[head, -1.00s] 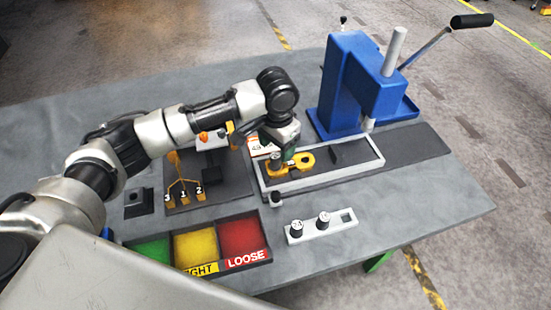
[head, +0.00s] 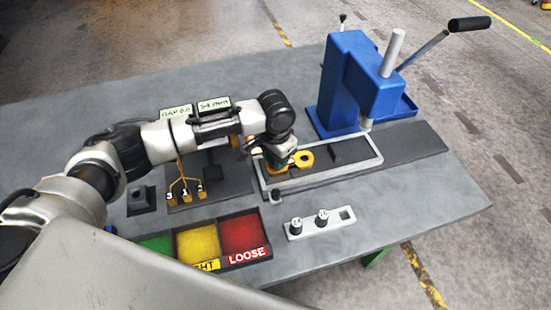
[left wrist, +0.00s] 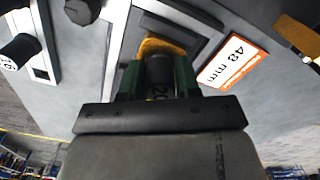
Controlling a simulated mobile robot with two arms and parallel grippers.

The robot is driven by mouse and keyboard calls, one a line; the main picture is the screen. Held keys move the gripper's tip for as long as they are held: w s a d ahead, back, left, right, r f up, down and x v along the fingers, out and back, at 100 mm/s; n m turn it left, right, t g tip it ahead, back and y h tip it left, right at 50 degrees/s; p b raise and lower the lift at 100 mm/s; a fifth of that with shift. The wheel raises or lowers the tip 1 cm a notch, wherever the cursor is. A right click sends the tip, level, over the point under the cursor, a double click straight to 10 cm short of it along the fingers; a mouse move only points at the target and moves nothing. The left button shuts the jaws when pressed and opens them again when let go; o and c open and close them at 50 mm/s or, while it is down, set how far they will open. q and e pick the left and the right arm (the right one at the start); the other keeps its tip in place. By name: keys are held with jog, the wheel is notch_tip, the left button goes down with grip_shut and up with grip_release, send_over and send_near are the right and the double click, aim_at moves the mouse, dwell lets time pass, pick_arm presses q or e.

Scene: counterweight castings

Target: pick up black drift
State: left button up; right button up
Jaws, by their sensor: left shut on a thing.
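The drift is hidden there by the gripper and wrist. Its lower end cannot be made out. Two other black drifts (head: 296,226) (head: 322,216) stand in the white rack (head: 304,234), beside an empty square slot. My right gripper is out of view.
The blue press (head: 352,85) stands behind the tray at right. A small black knob (head: 276,195) is at the tray's front left corner. Green, yellow and red bins (head: 242,233) lie in front. The table's right front is clear.

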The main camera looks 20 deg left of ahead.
pick_arm(q)
jog(key=shift+r, duration=0.1)
jog(key=shift+r, duration=0.45)
notch_tip(320, 180, up, 3)
jog(key=shift+f+b, duration=0.1)
jog(key=shift+b, duration=0.65)
jog(key=d+r+b, duration=0.3)
jog(key=d+r, duration=0.4)
jog(key=d, duration=0.4)
jog(key=s+d+f+m+b, duration=0.1)
jog(key=s+d+f, duration=0.1)
jog(key=s+d, duration=0.6)
jog(key=s+d+f+b, duration=0.2)
jog(key=s+d, duration=0.4)
jog(key=d, duration=0.4)
jog(key=w+a+f, duration=0.2)
jog(key=w+a+f+p, duration=0.1)
jog(key=w+a+f, duration=0.1)
jog(key=a, duration=0.1)
jog(key=w+a+f+p, duration=0.1)
jog(key=w+a+f, duration=0.1)
jog(key=w+a, duration=0.1)
jog(key=shift+a+f, duration=0.2)
jog(key=shift+w+a+f, duration=0.15)
jog(key=shift+f, duration=0.05)
jog(key=shift+f+p, duration=0.55)
jog(key=shift+f, duration=1.45)
jog(key=shift+f, duration=0.1)
